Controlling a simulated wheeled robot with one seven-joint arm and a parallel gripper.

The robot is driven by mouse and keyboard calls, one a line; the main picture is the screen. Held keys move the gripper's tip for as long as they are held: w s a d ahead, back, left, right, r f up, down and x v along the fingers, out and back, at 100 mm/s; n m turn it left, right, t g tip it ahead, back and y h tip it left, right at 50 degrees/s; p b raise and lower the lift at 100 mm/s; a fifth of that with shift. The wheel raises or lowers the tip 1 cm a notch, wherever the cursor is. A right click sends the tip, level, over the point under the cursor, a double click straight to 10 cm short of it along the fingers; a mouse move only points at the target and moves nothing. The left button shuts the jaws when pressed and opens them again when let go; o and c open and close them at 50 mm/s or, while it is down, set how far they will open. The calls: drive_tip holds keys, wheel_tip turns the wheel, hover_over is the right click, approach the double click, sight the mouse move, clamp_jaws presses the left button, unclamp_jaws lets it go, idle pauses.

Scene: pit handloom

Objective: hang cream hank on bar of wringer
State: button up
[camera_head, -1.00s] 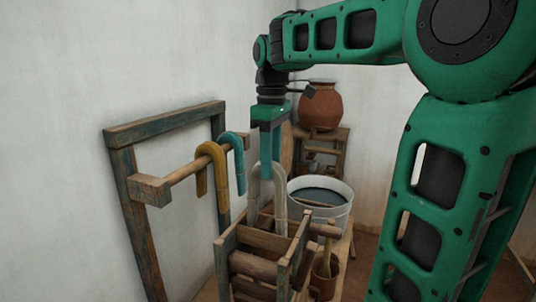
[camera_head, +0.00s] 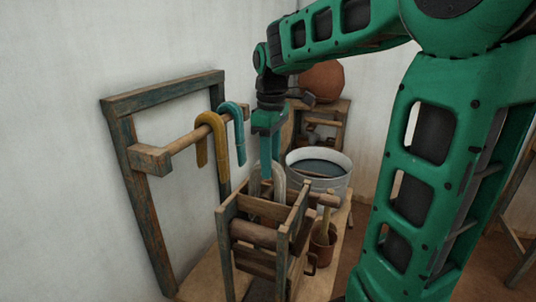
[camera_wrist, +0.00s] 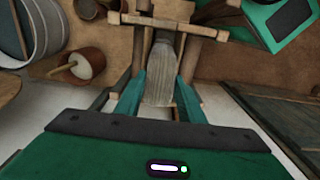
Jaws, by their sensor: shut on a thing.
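The cream hank (camera_head: 279,181) hangs as a narrow loop from my gripper (camera_head: 267,152), at the far side of the wooden wringer (camera_head: 228,214). Its lower part is hidden behind the wringer's frame and rollers. The wrist view shows the hank (camera_wrist: 161,78) between the two teal fingers of my gripper (camera_wrist: 158,100), which are shut on it. The wringer's bars (camera_wrist: 165,22) lie beyond it there. I cannot tell whether the hank touches a bar.
A wall frame (camera_head: 118,135) with a peg bar (camera_head: 183,142) holds a yellow hank (camera_head: 202,150) and a teal hank (camera_head: 239,130) at left. A white bucket (camera_head: 344,182) of dark liquid stands behind right. A brown pot (camera_head: 321,258) stands beside the wringer.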

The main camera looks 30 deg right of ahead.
drive_tip(key=shift+f, duration=2.65)
drive_tip(key=shift+d, duration=0.1)
drive_tip(key=o, duration=1.2)
drive_tip(key=shift+c, duration=0.2)
drive_tip(key=shift+o, duration=0.6)
drive_tip(key=shift+o, duration=1.4)
drive_tip(key=shift+r, duration=3)
